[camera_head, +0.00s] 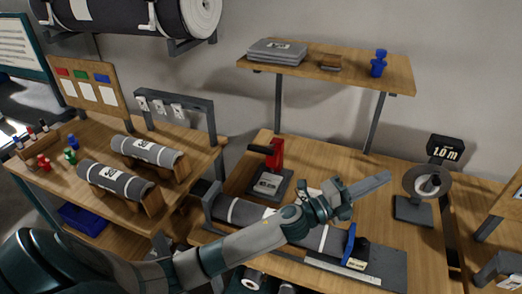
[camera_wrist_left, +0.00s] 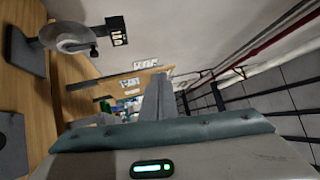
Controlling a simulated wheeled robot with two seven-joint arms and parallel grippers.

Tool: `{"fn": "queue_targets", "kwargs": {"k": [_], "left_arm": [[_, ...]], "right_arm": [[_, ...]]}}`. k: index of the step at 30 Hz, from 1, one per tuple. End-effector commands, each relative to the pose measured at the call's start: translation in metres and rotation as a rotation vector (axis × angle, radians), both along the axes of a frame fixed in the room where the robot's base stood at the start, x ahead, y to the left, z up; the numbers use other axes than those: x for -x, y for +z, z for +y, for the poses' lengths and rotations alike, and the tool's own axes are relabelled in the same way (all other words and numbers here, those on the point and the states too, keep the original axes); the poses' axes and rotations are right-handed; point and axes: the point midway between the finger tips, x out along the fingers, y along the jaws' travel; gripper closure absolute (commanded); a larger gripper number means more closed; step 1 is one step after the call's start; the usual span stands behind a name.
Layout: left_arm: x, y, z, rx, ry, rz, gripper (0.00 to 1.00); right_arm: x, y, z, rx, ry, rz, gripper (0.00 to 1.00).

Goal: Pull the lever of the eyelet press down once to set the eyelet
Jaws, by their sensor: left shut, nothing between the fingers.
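The eyelet press (camera_head: 275,156) is red and stands on a dark base plate (camera_head: 269,184) with a pale label, on the left part of the wooden bench. A short dark bar, apparently its lever (camera_head: 260,149), sticks out to the left near the top and looks about level. My left gripper (camera_head: 384,179) is shut and empty. It is above the bench, well to the right of the press and apart from it, pointing right. Its closed fingers (camera_wrist_left: 158,95) also show in the left wrist view, where the press does not. My right gripper is not in view.
A grey roll (camera_head: 245,213) lies along the bench front, partly behind my left forearm. A round dial device (camera_head: 428,182) stands right of my gripper. A shelf (camera_head: 340,74) hangs above. Bare wood lies between press and dial.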

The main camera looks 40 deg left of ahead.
Motion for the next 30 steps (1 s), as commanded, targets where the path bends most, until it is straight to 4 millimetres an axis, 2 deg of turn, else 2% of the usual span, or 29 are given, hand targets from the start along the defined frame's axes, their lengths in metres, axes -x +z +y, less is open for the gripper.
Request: {"fn": "queue_targets", "kwargs": {"k": [2, 6, 10, 14, 17, 20, 23, 30], "left_arm": [[-0.001, 0.014, -0.017, -0.111, -0.08, -0.105, 1.0], [0.003, 0.022, -0.043, -0.313, -0.221, -0.265, 1.0], [0.006, 0.015, -0.056, -0.51, -0.351, -0.388, 1.0], [0.006, 0.0, -0.056, -0.717, -0.479, -0.484, 1.0], [0.002, -0.015, -0.045, -0.881, -0.576, -0.537, 1.0], [-0.004, -0.03, -0.025, -1.048, -0.672, -0.571, 1.0], [-0.012, -0.044, 0.004, -1.215, -0.767, -0.581, 1.0], [-0.033, -0.059, 0.098, -1.573, -0.97, -0.515, 1.0]], "right_arm": [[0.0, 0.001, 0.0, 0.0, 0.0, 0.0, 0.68], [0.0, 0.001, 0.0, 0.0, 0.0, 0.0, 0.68], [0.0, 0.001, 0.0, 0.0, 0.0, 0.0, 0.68], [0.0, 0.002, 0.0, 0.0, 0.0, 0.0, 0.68], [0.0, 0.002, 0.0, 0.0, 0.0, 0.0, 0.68], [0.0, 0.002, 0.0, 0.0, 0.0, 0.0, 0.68], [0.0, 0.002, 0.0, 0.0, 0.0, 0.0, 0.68], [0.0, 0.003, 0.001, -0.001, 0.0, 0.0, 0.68]]}}
